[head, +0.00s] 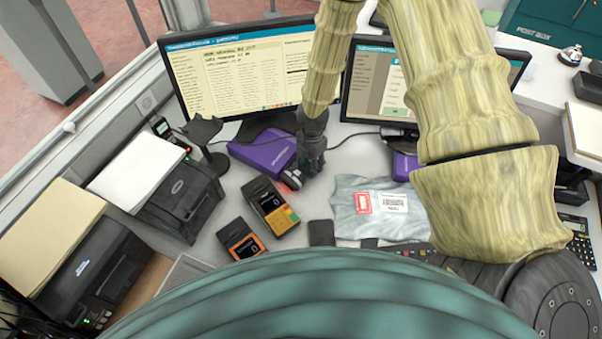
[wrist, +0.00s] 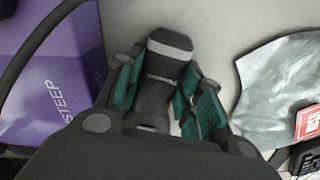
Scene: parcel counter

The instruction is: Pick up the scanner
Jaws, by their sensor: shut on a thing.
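The scanner (wrist: 168,58) is a dark handheld device with a pale grey band near its end. In the wrist view it lies between the two green-padded fingers of my gripper (wrist: 163,95), which is shut on it. In the head view my gripper (head: 304,168) points down at the counter beside the purple box, and a small part of the scanner (head: 291,181) shows at the fingertips with a red and white patch. The rest of it is hidden by the gripper. I cannot tell whether it touches the counter.
A purple box (head: 262,152) stands close to the left of my gripper. Two card terminals (head: 272,205) (head: 241,239) lie in front. A grey plastic parcel (head: 352,223) lies to the right. Monitors (head: 243,70) (head: 385,85) stand behind. A black stand (head: 206,143) and printers (head: 182,200) are at left.

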